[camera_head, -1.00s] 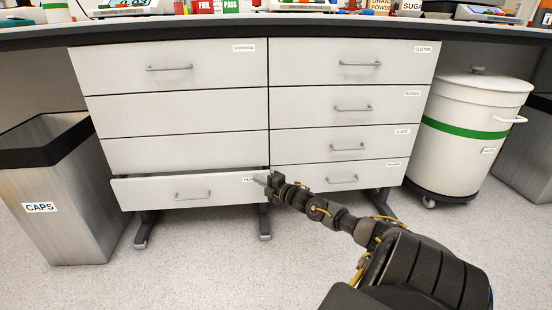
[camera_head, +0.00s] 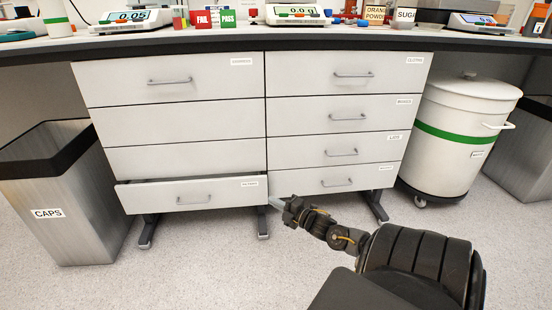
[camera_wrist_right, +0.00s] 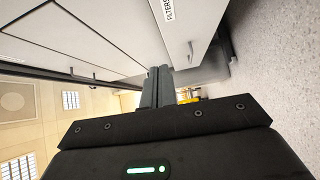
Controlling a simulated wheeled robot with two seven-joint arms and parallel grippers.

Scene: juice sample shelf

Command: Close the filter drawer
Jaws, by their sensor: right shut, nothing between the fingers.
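The filter drawer (camera_head: 218,193) is the bottom-left drawer of the white cabinet and stands partly open, its front jutting out with a dark gap above it. It has a grey bar handle and a label at its upper right. My right gripper (camera_head: 275,202) is shut and empty, just right of the drawer front's right end; I cannot tell whether it touches. In the right wrist view, the shut fingers (camera_wrist_right: 158,84) point beside the drawer front (camera_wrist_right: 190,20) with its FILTERS label. My left gripper is out of view.
The other drawers are flush. A metal CAPS bin (camera_head: 66,215) stands at the left and a white lidded bin (camera_head: 455,140) with a green band at the right. The worktop (camera_head: 330,42) above holds scales and small items. The floor in front is clear.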

